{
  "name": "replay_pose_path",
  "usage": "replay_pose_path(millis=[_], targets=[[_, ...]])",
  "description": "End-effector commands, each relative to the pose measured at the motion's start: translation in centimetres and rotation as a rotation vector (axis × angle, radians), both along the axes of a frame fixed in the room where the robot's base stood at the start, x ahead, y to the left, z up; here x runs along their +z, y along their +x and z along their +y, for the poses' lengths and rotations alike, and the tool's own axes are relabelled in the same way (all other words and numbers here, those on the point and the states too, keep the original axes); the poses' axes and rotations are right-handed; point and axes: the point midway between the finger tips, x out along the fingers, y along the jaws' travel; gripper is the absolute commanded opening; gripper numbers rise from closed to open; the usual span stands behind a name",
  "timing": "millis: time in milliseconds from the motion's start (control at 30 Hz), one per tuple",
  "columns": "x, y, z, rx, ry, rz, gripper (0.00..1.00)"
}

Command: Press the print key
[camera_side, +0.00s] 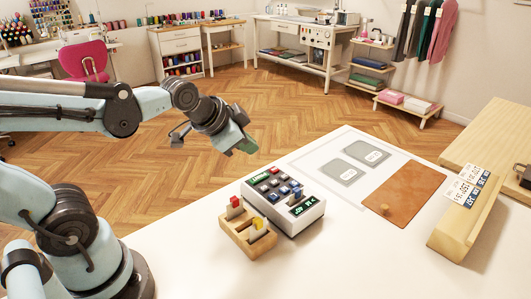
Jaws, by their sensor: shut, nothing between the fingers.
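A white device (309,217) with a dark keypad stands on the white table. Its top carries several small keys (276,184) in grey, red and blue, and a small green display at the far end. Which key is the print key cannot be read at this size. My gripper (247,148) is shut and empty. It hangs in the air above and to the left of the device, apart from it, tilted down to the right.
A wooden holder (237,229) with red and yellow pieces touches or nearly touches the device's left side. To the right lie a pale mat (329,152) with grey cards, a brown leather piece (404,198) and a wooden block (459,226) with printed labels. The table front is clear.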

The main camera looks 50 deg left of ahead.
Motion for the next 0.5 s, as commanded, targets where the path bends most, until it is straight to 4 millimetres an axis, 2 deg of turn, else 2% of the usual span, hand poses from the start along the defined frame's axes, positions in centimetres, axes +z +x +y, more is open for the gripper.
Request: replay_pose_path(millis=[100, 200, 500], targets=[[0.5, 1.9, 0.7, -0.092, 0.106, -0.028, 0.0], [0.8, 2.9, 1.2, -0.149, 0.173, -0.044, 0.0], [0.9, 3.7, 1.5, -0.198, 0.232, -0.056, 0.0]])
